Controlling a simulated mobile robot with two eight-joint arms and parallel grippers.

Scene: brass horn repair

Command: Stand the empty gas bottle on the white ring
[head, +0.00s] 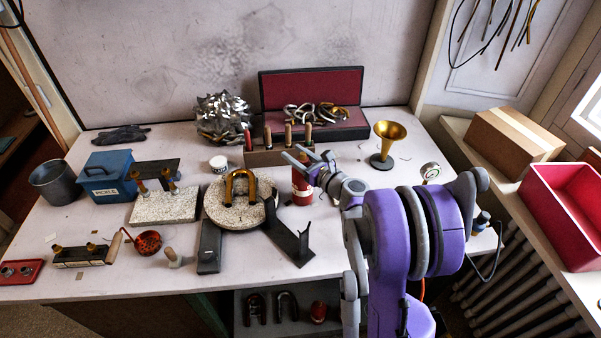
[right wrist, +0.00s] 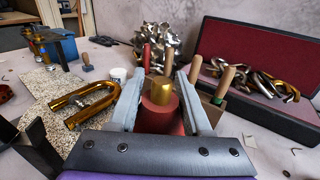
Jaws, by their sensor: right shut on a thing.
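A red gas bottle with a brass top (head: 302,191) stands upright at the middle of the bench, right of the round speckled pad. My right gripper (head: 296,153) reaches it from the front right and is shut on its upper part. In the right wrist view the red bottle (right wrist: 161,117) sits between the two grey fingers (right wrist: 167,78), brass cap showing. A second red bottle-like thing (head: 318,311) is on the shelf below. My left gripper is out of view.
A bent brass tube (head: 241,183) lies on the speckled pad (head: 226,218) left of the bottle. Behind are a wooden tool block (head: 262,158) and a red-lined case (head: 340,128). A brass bell (head: 388,140) and gauge (head: 430,171) stand right. Front bench is partly clear.

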